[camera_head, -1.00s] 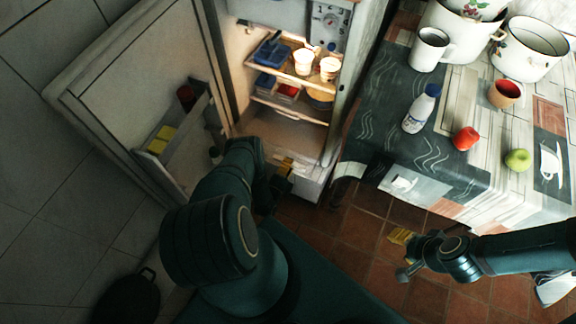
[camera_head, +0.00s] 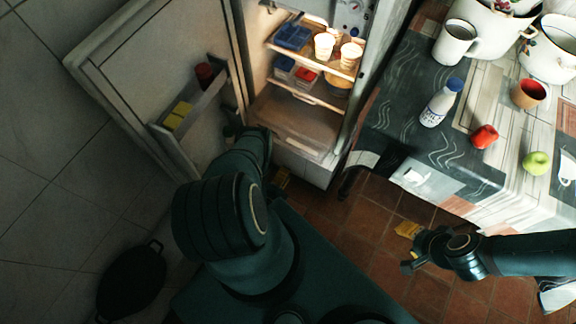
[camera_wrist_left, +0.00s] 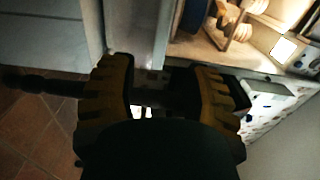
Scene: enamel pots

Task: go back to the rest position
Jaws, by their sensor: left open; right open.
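My left gripper (camera_head: 281,181) is low in front of the open fridge (camera_head: 318,168), partly hidden behind my left arm in the head view. In the left wrist view its two yellow-padded fingers (camera_wrist_left: 165,95) are apart with nothing held between them. My right gripper (camera_head: 408,246) is open and empty over the tiled floor, off the front edge of the table (camera_head: 410,155). Its arm comes in from the right.
The fridge door (camera_head: 150,85) stands wide open at the left. Cups (camera_head: 325,45) and boxes stand on the shelves. On the table are a bottle (camera_head: 441,103), a red pepper-like item (camera_head: 484,136), a green apple (camera_head: 537,162), a brown cup (camera_head: 529,94), a white mug (camera_head: 456,42) and enamel pots (camera_head: 550,50). A dark pan-like object (camera_head: 132,281) lies lower left.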

